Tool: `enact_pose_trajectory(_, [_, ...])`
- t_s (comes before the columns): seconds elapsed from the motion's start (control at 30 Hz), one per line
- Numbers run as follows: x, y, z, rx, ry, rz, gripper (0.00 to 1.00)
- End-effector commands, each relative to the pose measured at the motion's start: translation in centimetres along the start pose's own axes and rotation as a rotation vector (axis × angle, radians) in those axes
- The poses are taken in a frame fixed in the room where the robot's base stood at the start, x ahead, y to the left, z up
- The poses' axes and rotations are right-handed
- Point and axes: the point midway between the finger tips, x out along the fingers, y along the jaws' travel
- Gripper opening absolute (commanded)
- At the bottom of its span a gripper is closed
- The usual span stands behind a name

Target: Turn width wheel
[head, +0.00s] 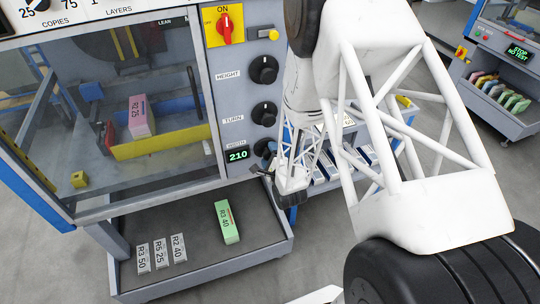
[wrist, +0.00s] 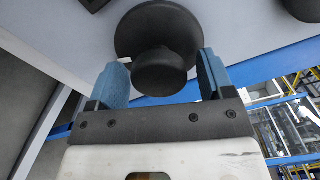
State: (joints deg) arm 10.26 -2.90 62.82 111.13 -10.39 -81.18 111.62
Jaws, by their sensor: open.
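The black width wheel (head: 264,147) is the lowest knob on the grey control panel, partly hidden by my gripper and arm in the head view. A green display (head: 238,155) beside it reads 210. In the wrist view a black knob (wrist: 158,40) with a wide round base, which appears to be the width wheel, lies between the blue fingers of my gripper (wrist: 162,70). The fingers are open, one on each side of the knob. A gap shows on the left; contact on the right is unclear.
The turn wheel (head: 264,114) and height wheel (head: 264,70) sit above. A red switch (head: 225,28) on yellow is at the top. Below, a tray (head: 200,276) holds a green bundle (head: 227,222) and several label cards. A pink bundle (head: 141,117) stands behind the window.

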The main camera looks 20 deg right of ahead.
Motion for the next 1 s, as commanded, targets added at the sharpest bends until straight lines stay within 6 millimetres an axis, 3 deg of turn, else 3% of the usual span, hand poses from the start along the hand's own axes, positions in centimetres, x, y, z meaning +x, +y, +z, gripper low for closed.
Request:
enact_pose_trajectory(0.27, [-1.7,0.0,0.0,0.000,0.001,0.001,0.74])
enact_pose_trajectory(0.7, [-6.9,0.0,0.0,0.000,0.000,0.000,0.74])
enact_pose_trajectory(1.0, [-7.8,0.0,0.0,0.000,0.000,0.000,0.74])
